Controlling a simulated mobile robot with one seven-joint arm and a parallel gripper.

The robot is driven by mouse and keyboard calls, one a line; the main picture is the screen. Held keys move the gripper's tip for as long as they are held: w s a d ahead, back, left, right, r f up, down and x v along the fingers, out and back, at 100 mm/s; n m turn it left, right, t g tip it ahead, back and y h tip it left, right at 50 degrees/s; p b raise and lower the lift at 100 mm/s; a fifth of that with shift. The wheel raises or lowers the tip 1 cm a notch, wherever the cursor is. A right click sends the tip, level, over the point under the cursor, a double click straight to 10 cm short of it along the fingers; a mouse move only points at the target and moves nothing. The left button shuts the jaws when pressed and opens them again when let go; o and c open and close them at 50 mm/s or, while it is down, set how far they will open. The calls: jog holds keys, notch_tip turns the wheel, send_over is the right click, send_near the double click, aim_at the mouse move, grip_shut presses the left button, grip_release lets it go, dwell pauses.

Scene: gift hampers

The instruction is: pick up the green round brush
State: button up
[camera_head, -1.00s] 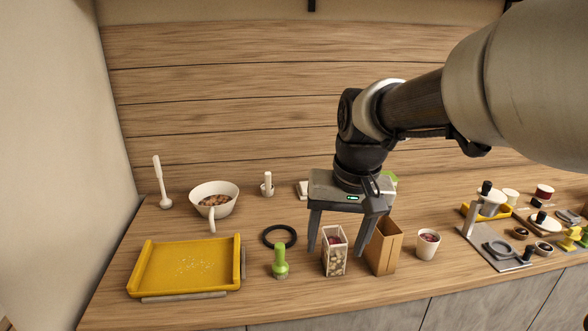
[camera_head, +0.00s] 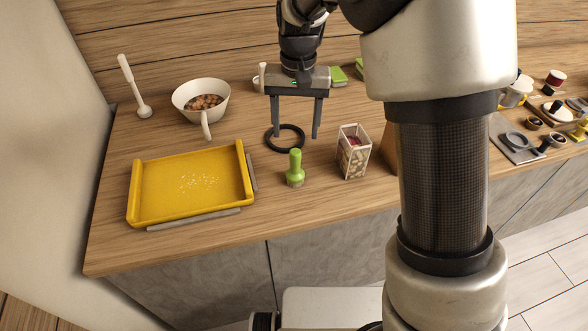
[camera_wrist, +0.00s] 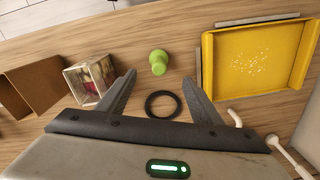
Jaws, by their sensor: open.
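The green round brush (camera_head: 295,168) stands upright on the wooden counter, between the yellow tray and the clear box. It also shows in the wrist view (camera_wrist: 158,62), ahead of and between my finger tips. My gripper (camera_head: 295,136) is open and empty, with its two fingers pointing down above the counter behind the brush. The black ring (camera_head: 285,138) lies flat behind the brush and shows between the fingers in the wrist view (camera_wrist: 163,105). The gripper does not appear to touch the brush.
A yellow tray (camera_head: 136,208) with white crumbs lies left of the brush. A clear box (camera_head: 354,160) with things inside stands close on its right. A white bowl (camera_head: 222,113) and a white ladle (camera_head: 131,85) are behind. Brown cardboard (camera_wrist: 38,82) shows in the wrist view.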

aim_at(295, 152)
notch_tip(295, 152, down, 9)
jog(key=shift+a+f, duration=0.1)
jog(key=shift+f, duration=0.05)
jog(key=shift+w+f+p, duration=0.15)
jog(key=shift+f+p, duration=0.2)
jog(key=shift+f, duration=2.4)
jog(key=c, duration=1.2)
jog(key=shift+o, duration=0.2)
jog(key=shift+r, duration=0.1)
